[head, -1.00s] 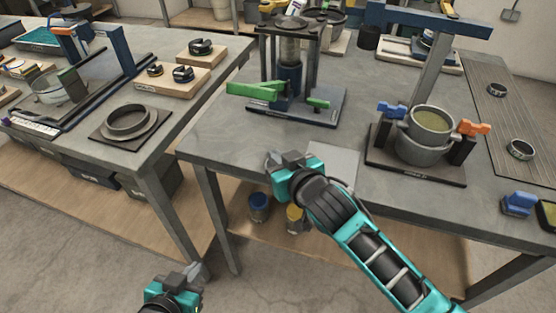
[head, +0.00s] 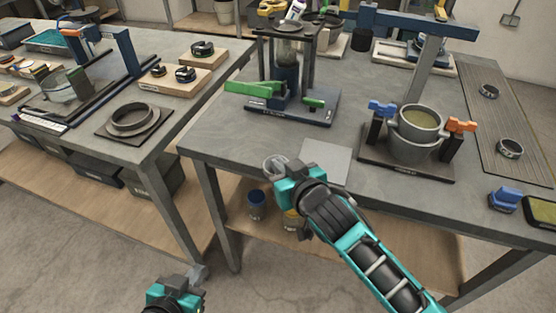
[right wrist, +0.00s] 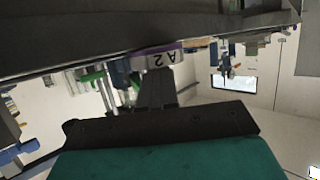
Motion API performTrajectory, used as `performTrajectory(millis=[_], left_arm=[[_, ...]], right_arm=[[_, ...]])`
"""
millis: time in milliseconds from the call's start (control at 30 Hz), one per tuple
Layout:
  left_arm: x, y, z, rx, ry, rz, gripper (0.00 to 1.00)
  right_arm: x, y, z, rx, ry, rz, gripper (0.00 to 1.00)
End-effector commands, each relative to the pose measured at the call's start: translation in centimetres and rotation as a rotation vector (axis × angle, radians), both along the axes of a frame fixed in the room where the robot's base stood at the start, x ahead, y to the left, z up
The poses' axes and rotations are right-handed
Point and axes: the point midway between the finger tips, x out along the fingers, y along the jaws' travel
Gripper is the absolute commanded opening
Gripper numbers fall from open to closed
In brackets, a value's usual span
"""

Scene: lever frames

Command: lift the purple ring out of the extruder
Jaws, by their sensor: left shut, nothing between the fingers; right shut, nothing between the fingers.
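My right gripper (head: 275,164) is shut, near the front edge of the right-hand bench. In the right wrist view, a pale ring with a purple rim and the mark A 2 (right wrist: 155,59) shows at the tips of its dark fingers (right wrist: 155,88). A grey loop shows at those tips in the head view. I cannot tell whether the ring rests on them. The black-framed stand with green levers, which looks like the extruder (head: 325,106), stands on the bench beyond this gripper. No purple ring is clear in it. My left gripper (head: 198,273) is shut, low over the floor.
A grey pot (head: 413,148) with orange and blue clamps stands right of the extruder. A flat grey plate (head: 327,160) lies beside my right gripper. The left bench holds a dark ring on a square plate (head: 130,122). A floor gap separates the benches.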

Motion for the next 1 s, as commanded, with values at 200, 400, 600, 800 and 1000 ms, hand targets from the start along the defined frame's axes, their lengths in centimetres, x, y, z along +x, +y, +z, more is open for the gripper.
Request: performTrajectory(millis=[200,400,600,800,1000], left_arm=[[-0.5,0.0,-0.3,-0.001,0.011,-0.001,0.0],[-0.5,0.0,0.0,-0.001,0.01,0.0,0.0],[-0.1,0.0,2.1,0.0,0.002,0.0,0.0],[0.5,0.0,2.6,-0.001,-0.012,0.001,0.0],[0.3,0.1,2.1,0.001,-0.007,0.002,0.0]], right_arm=[[0.0,0.0,0.0,0.0,0.0,0.0,0.0],[0.0,0.0,0.2,0.0,0.0,0.0,0.0],[0.0,0.0,1.7,-0.001,0.002,0.0,0.0],[0.7,-0.3,1.8,-0.001,0.0,-0.002,0.0],[-3.0,-2.1,1.4,-0.002,0.003,-0.001,0.0]])
